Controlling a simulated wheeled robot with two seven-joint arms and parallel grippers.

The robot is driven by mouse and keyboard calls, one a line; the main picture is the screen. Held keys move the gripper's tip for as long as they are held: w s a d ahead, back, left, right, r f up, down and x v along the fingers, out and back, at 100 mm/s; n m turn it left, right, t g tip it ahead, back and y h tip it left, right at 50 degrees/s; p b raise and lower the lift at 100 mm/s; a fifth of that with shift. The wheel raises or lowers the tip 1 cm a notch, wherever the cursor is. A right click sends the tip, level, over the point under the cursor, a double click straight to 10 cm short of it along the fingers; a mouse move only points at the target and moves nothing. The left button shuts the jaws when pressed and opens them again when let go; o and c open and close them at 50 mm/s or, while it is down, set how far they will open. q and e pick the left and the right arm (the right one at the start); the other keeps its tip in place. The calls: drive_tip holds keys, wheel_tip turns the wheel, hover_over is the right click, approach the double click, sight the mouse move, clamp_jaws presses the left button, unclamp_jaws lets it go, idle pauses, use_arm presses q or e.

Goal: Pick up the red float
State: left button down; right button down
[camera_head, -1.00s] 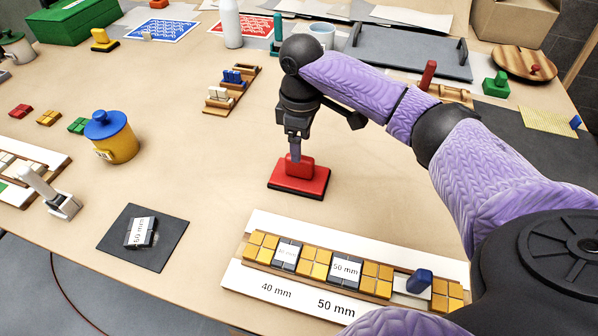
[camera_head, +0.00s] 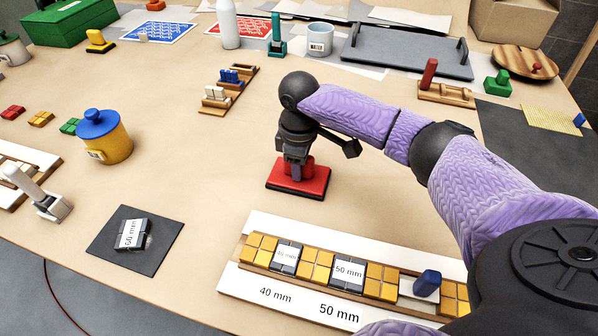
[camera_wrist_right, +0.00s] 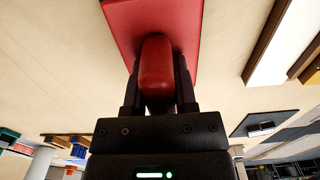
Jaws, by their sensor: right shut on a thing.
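The red float (camera_head: 313,184) is a flat red plate with a dark underside and an upright red handle. It rests on the table in the middle of the head view. My right gripper (camera_head: 296,172) is above it, pointing down, shut on the handle. In the right wrist view, the handle (camera_wrist_right: 157,68) sits between the two dark fingers of the right gripper (camera_wrist_right: 160,95), with the red plate (camera_wrist_right: 118,22) beyond. My left gripper is not in view.
A panel with yellow and grey tiles (camera_head: 325,275) lies in front of the float. A yellow pot with blue lid (camera_head: 108,140) and a dark mat (camera_head: 110,240) are to the left. A wooden rack (camera_head: 215,105) stands behind. Bare table surrounds the float.

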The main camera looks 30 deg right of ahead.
wheel_tip(320, 180, up, 10)
drive_tip(key=p, duration=0.3)
drive_tip(key=shift+p, duration=0.3)
drive_tip(key=c, duration=1)
unclamp_jaws()
clamp_jaws()
drive_tip(key=shift+d, duration=0.1)
